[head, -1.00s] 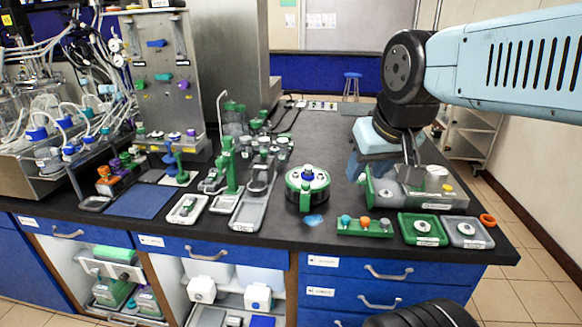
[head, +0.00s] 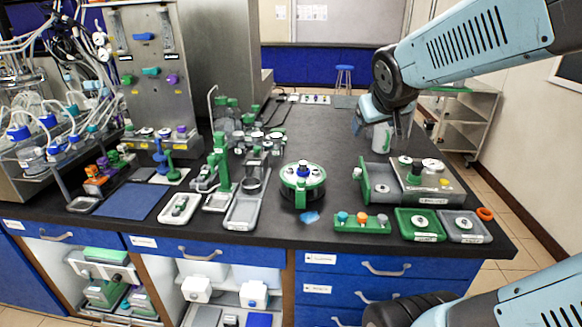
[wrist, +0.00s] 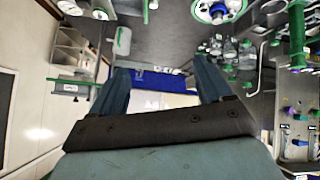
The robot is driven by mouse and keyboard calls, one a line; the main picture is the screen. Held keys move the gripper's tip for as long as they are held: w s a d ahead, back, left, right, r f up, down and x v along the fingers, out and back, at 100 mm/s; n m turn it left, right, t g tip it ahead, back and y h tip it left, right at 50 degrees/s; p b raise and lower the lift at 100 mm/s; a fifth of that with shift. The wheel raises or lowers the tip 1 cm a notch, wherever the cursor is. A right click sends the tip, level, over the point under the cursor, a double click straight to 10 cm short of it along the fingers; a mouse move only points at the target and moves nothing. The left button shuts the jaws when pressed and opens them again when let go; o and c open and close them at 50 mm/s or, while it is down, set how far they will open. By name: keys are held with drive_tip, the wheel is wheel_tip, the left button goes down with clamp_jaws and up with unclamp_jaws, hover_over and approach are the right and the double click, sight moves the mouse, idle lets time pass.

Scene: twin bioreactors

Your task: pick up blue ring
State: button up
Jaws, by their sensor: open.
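I cannot make out a clear blue ring. A small flat light-blue piece (head: 310,217) lies on the dark counter in front of the round green-and-white holder (head: 302,180); whether it has a hole is too small to tell. My gripper (head: 382,130) hangs above the right part of the counter, behind the grey-and-green station and well up and right of the light-blue piece. In the wrist view my gripper (wrist: 165,85) shows two parted fingers with nothing held between them.
An orange ring (head: 485,214) lies at the counter's right end, beside a grey tray (head: 466,237) and a green tray (head: 419,237). A green rack (head: 361,225) with coloured caps stands left of them. A metal panel and tubing fill the left.

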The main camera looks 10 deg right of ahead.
drive_tip(key=w+d+f+n+t, duration=0.15)
drive_tip(key=w+d, duration=0.25)
drive_tip(key=w, duration=0.5)
drive_tip(key=n+g+y, duration=0.2)
drive_tip(key=n+y, duration=0.6)
drive_tip(key=y, duration=0.5)
hover_over(306, 170)
drive_tip(key=s+d, duration=0.9)
drive_tip(key=d, duration=0.1)
wheel_tip(306, 170, down, 18)
drive_tip(key=x, duration=0.8)
drive_tip(key=shift+w+a+r, duration=0.1)
drive_tip(key=shift+w+r, duration=0.1)
drive_tip(key=shift+w, duration=0.15)
drive_tip(key=shift+x, duration=2.65)
drive_tip(key=shift+w+f, duration=0.1)
drive_tip(key=shift+c, duration=0.3)
